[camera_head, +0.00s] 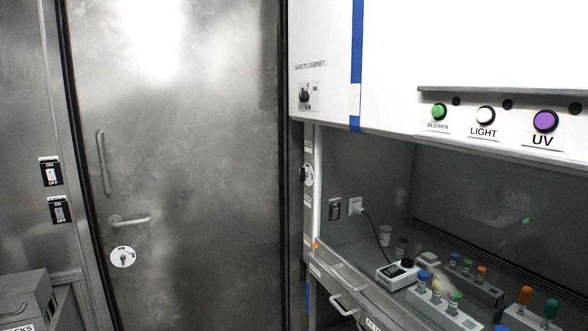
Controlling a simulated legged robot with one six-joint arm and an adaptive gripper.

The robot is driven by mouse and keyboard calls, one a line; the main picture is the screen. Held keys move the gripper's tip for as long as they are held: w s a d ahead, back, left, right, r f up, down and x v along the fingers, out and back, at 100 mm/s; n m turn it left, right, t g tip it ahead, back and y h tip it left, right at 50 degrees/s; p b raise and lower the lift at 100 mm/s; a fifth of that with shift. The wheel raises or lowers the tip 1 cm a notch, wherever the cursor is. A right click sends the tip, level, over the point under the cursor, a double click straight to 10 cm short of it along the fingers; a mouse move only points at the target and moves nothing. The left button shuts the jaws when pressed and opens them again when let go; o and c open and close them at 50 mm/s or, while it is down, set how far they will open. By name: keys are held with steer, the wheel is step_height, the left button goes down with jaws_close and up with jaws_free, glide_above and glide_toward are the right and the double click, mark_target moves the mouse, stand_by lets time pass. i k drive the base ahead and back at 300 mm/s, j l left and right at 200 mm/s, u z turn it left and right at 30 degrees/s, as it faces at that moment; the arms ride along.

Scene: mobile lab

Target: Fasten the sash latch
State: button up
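The safety cabinet (330,60) fills the right half of the head view. A small round white fitting with a dark knob (307,174) sits on the left edge of its front opening; it may be the sash latch, but it is too small to tell its setting. Light bar handles (343,303) show along the lower front edge. I cannot tell clearly where the sash stands. My gripper is not in view.
A metal door with a lever handle (129,221) and a round lock dial (123,257) stands at left. BLOWER, LIGHT and UV buttons (486,115) and a rotary switch (305,96) are on the cabinet. Inside are a small device (397,273) and racks of capped tubes (440,302).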

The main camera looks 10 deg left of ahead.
mark_target(303, 175)
steer(key=i+j, duration=0.5)
steer(key=i, duration=0.15)
steer(key=i+j, duration=0.5)
steer(key=i, duration=0.2)
